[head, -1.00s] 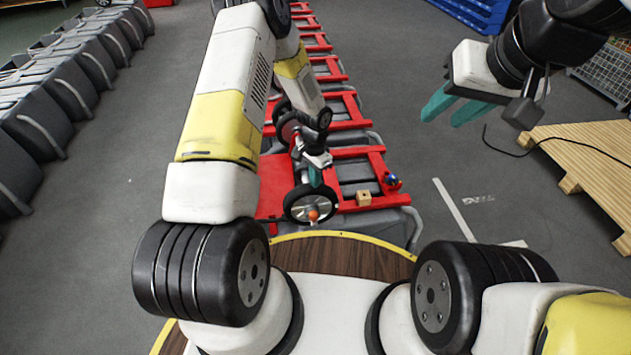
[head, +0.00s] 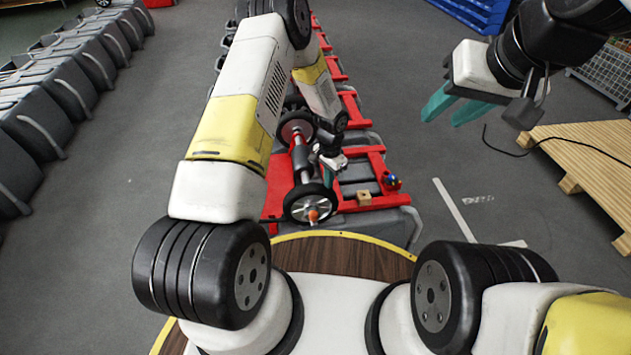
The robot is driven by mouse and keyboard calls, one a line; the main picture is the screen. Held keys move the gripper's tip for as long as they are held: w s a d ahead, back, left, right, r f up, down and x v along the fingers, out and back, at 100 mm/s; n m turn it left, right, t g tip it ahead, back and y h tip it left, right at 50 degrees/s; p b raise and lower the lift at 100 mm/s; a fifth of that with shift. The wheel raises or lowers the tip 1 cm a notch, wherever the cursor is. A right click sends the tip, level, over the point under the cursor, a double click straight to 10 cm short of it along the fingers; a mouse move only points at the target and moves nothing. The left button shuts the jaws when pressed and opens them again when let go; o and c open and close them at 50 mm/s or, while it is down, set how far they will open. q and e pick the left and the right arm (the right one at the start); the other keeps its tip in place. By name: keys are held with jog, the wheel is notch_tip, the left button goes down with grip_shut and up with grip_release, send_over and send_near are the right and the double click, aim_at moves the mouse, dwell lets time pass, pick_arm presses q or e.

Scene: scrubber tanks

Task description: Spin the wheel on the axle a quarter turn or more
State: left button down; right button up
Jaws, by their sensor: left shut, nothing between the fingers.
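The wheel (head: 311,203) has a black tyre, a silver hub and an orange tip at its centre. It sits at the near end of a grey axle (head: 301,160), and a second wheel (head: 296,128) is at the far end. My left gripper (head: 328,180) has shut teal fingers with nothing between them. It points down at the upper right of the near wheel's tyre; I cannot tell whether it touches. My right gripper (head: 452,106) is open and empty, held high over the floor at the right.
A red frame (head: 375,160) on grey tanks carries the axle. A small wooden block (head: 364,197) and a blue and red item (head: 391,180) lie right of the wheel. A wooden pallet (head: 585,150) with a black cable stands at the right. Grey tanks (head: 60,90) line the left.

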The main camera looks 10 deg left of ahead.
pick_arm(q)
jog(key=shift+s+a+f, duration=0.25)
jog(key=shift+s+a, duration=0.2)
jog(key=shift+r, duration=0.25)
notch_tip(320, 180, up, 7)
jog(key=shift+w+d, duration=0.25)
jog(key=shift+w, duration=0.05)
jog(key=shift+f, duration=0.1)
jog(key=n, duration=1.2)
send_over(293, 192)
jog(key=shift+s+f, duration=0.1)
jog(key=shift+f, duration=3)
jog(key=shift+d+f, duration=0.1)
jog(key=shift+f, duration=0.3)
